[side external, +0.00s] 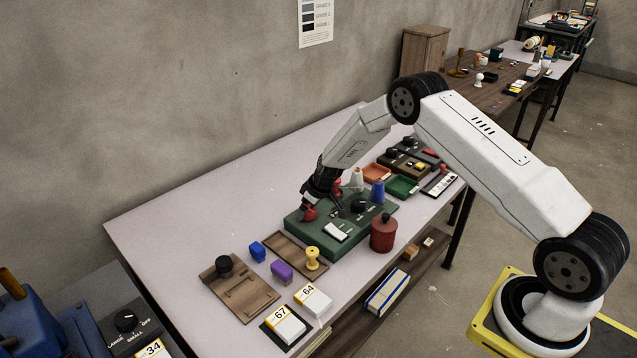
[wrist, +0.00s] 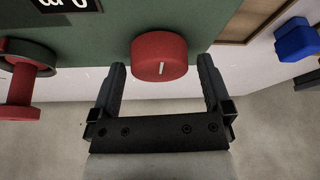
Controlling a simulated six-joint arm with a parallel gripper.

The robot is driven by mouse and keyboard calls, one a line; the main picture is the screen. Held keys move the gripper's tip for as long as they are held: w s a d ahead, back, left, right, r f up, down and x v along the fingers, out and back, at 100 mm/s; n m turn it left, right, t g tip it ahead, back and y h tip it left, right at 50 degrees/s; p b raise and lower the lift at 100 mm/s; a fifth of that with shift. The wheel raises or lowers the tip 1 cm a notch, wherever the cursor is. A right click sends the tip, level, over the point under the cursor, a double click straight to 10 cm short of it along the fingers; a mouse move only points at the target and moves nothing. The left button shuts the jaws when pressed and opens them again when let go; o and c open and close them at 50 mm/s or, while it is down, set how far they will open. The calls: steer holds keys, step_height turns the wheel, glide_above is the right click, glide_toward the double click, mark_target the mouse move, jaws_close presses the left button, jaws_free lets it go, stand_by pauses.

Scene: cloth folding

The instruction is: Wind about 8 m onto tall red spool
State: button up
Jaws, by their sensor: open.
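The green winding machine (side external: 350,236) stands on the pale table. Its round red knob (wrist: 160,57) has a white mark and sits at the machine's edge in the wrist view. My gripper (wrist: 161,66) is open, with one finger on each side of the knob; I cannot tell whether they touch it. In the side view my gripper (side external: 309,209) is low at the machine's left end, over the knob (side external: 309,213). A red spool (wrist: 20,84) shows at the wrist view's left, by a dark ring. A dark display (wrist: 68,4) is cut off at the top.
A red lidded jar (side external: 383,234) stands in front of the machine. White (side external: 357,180) and blue (side external: 378,192) cones stand behind it. A blue block (side external: 257,251), purple block (side external: 282,272) and yellow spool (side external: 313,258) lie to the left. The table's back left is clear.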

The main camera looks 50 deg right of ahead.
steer(key=shift+c, duration=0.2)
steer(key=c, duration=1.1)
steer(key=shift+m+h, duration=0.3)
steer(key=shift+m, duration=1.1)
steer(key=shift+m+h, duration=0.7)
steer(key=shift+m, duration=0.4)
steer(key=shift+a+m+g+h, duration=0.1)
steer(key=shift+m+g+h, duration=0.35)
steer(key=shift+m, duration=1.25)
steer(key=shift+m+h, duration=0.35)
steer(key=shift+m, duration=0.45)
